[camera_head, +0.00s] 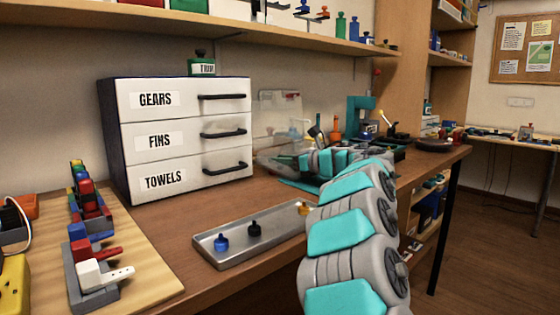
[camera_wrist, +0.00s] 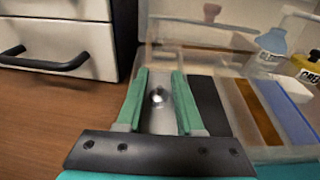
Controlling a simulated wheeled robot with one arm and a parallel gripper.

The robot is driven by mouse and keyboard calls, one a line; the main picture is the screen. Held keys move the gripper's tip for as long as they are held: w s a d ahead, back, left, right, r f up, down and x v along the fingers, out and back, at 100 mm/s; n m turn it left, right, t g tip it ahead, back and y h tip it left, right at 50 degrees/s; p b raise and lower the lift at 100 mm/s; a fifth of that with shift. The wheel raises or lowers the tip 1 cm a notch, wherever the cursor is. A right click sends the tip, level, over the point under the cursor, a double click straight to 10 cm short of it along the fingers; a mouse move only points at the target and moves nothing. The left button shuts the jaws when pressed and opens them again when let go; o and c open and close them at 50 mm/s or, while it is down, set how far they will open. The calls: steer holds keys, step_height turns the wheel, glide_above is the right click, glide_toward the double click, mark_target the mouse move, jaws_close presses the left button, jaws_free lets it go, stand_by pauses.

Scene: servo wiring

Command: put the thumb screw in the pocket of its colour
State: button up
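The clear organiser box (camera_head: 280,112) stands right of the drawers with its lid up. In the wrist view its pockets are lined pale grey (camera_wrist: 160,120), black (camera_wrist: 207,105), orange-brown (camera_wrist: 255,115) and blue (camera_wrist: 287,112). A silver, round-topped thumb screw (camera_wrist: 158,95) shows over the pale grey pocket. My gripper (camera_wrist: 160,72) has its two teal fingers on either side of the screw, with a visible gap on each side. How deep the screw sits is hard to tell. In the head view my arm hides the gripper's contact area.
A metal tray (camera_head: 240,258) in front holds blue (camera_head: 221,242), black (camera_head: 254,229) and orange (camera_head: 302,208) thumb screws. The drawer unit (camera_head: 180,140) stands close left of the box. Bottles (camera_wrist: 272,42) stand behind the box. A wooden board with blocks (camera_head: 140,270) lies at left.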

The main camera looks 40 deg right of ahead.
steer(key=b+v, duration=0.1)
steer(key=v, duration=1)
steer(key=shift+s, duration=0.35)
